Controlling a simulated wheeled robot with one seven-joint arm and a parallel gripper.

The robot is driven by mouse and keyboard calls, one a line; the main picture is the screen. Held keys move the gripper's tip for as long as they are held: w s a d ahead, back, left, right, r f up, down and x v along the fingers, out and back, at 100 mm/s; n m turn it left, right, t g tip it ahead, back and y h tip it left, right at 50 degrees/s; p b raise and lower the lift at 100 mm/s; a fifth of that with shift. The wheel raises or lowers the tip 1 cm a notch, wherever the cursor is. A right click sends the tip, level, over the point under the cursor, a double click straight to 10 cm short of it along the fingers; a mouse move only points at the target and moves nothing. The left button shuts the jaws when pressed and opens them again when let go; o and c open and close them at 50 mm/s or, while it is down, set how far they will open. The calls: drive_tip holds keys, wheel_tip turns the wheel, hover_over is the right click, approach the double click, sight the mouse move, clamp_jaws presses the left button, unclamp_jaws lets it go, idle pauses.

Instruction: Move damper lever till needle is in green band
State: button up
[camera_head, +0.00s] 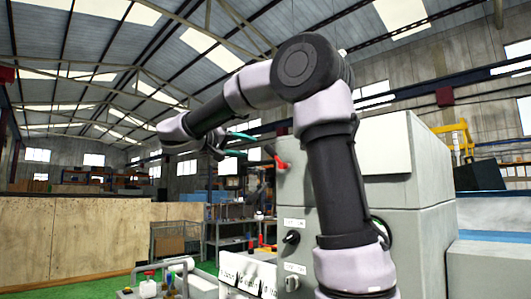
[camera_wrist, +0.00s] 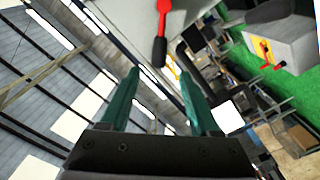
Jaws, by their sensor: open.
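A small lever with a red part and a black end (camera_wrist: 160,50) sticks out from the pale machine face at the top of the wrist view. It appears to be the damper lever. In the head view its red part (camera_head: 281,164) shows at the left edge of the grey machine. My gripper (camera_wrist: 160,75) is open and empty, its two teal fingers apart. The lever's black end lies in line with the gap, just beyond the fingertips; I cannot tell the exact distance. In the head view my gripper (camera_head: 250,146) is left of the lever. No needle or green band is visible.
The grey machine (camera_head: 420,235) fills the right side, with black knobs (camera_head: 291,237) on its front, partly behind my arm. A wooden partition (camera_head: 75,240) stands at left. A shelf rack (camera_head: 230,235) is behind. Open air surrounds my gripper on the left.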

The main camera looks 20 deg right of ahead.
sight(268, 151)
drive_tip(key=x, duration=1)
drive_tip(key=shift+w+d, duration=0.1)
drive_tip(key=shift+d, duration=0.2)
clamp_jaws()
idle(1.0)
